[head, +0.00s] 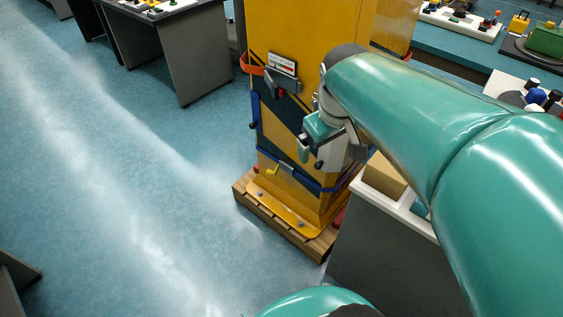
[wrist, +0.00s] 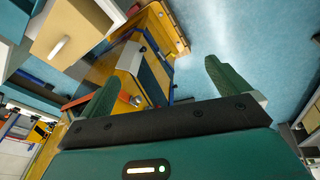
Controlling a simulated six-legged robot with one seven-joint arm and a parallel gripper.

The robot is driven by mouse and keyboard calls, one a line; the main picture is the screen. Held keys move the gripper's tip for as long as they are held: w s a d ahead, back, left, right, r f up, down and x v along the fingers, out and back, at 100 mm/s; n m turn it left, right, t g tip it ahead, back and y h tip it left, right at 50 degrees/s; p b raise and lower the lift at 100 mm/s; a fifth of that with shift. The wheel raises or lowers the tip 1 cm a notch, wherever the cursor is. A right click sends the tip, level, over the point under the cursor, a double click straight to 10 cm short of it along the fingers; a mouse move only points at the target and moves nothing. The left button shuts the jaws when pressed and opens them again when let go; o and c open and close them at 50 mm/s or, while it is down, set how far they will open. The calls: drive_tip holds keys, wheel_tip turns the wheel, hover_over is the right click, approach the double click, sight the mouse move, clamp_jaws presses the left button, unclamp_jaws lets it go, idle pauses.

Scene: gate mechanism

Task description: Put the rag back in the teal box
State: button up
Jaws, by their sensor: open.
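My gripper (wrist: 160,84) is open, its two green fingers wide apart with nothing between them in the wrist view. In the head view my gripper (head: 312,142) hangs in front of the yellow gate cabinet (head: 300,30), left of the white-topped counter. A small teal thing (head: 419,208), perhaps the teal box, shows at the counter edge beside a tan box (head: 384,176); my arm hides most of it. I cannot make out the rag in either view.
The cabinet stands on a wooden pallet (head: 285,230), with an orange bracket (head: 250,68) and levers on its faces. The counter (head: 375,240) is close to its right. A grey desk (head: 180,55) stands at the back left.

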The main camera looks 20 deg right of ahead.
drive_tip(key=s+a+m+t+y, duration=0.1)
drive_tip(key=s+a+t, duration=0.1)
drive_tip(key=s+a, duration=0.4)
drive_tip(key=a, duration=0.5)
drive_tip(key=shift+s+a+r+m+y, duration=0.25)
drive_tip(key=shift+a+r+m+y, duration=0.05)
drive_tip(key=shift+a, duration=0.1)
